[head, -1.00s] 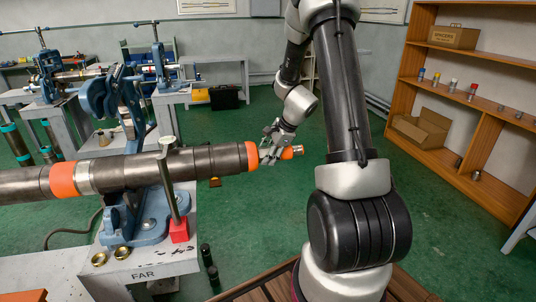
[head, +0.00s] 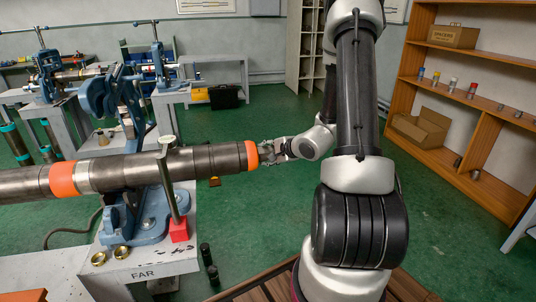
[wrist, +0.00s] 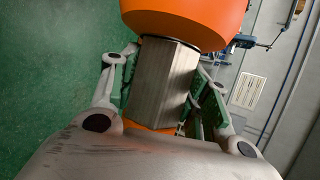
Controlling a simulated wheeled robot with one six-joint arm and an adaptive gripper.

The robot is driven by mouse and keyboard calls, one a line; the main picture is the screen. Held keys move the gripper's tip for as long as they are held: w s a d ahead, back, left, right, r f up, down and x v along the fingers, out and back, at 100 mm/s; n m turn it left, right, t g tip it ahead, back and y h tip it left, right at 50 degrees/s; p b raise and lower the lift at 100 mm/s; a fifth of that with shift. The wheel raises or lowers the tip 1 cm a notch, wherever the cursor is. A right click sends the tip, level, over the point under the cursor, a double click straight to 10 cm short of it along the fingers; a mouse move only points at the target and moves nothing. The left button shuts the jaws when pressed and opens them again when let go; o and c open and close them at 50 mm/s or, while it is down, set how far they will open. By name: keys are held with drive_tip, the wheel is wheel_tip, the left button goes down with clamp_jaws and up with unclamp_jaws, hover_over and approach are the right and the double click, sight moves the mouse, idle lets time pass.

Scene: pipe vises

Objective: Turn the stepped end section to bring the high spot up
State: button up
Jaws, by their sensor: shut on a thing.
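The long dark pipe (head: 130,172) lies across the left side of the head view in the blue vise (head: 122,212). An orange band (head: 252,155) marks its right end. In the wrist view the end section shows as a wide orange part (wrist: 190,18), then a narrower grey metal part with flat faces (wrist: 162,75), then a sliver of orange (wrist: 150,128) near my palm. My gripper (head: 268,152) comes in from the right, its fingers shut on either side of the flat-faced part (wrist: 165,95). The far tip is hidden by my gripper. I cannot make out a high spot.
A T-handled post (head: 172,185) with a red block (head: 179,230) stands in front of the pipe. Brass cups (head: 121,252) sit on the bench marked FAR. Dark cylinders (head: 207,262) stand beside it. A wooden shelf (head: 465,110) is at right; green floor between is open.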

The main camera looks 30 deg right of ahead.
drive_tip(key=shift+t, duration=0.4)
drive_tip(key=o, duration=1)
drive_tip(key=v, duration=1.2)
